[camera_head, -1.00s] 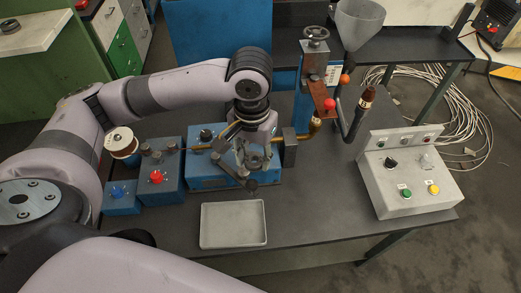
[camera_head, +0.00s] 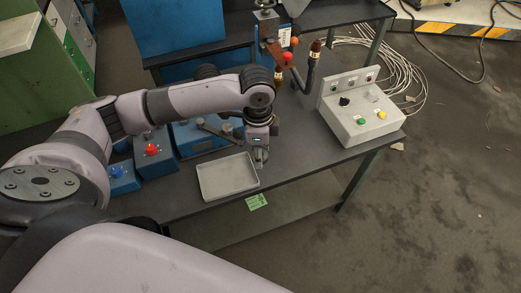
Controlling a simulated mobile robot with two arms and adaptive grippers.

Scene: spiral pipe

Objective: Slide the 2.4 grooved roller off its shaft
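My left arm reaches in from the left, and its gripper (camera_head: 259,152) points down just past the right end of the grey tray. Its fingers are small and seen nearly end-on, so I cannot tell whether they are open, shut or holding something. The blue machine (camera_head: 192,143) stands behind the tray, with a dark lever on top, partly covered by my arm. I cannot make out the grooved roller or its shaft; they may be hidden behind the arm or too small. My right gripper is not in view.
The shallow grey tray (camera_head: 226,192) lies near the table's front edge. Blue boxes with a red knob (camera_head: 151,150) and a blue knob (camera_head: 116,171) stand left. A control box (camera_head: 362,122) stands right, with a red-balled lever assembly (camera_head: 288,57) behind. Bare tabletop lies between gripper and control box.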

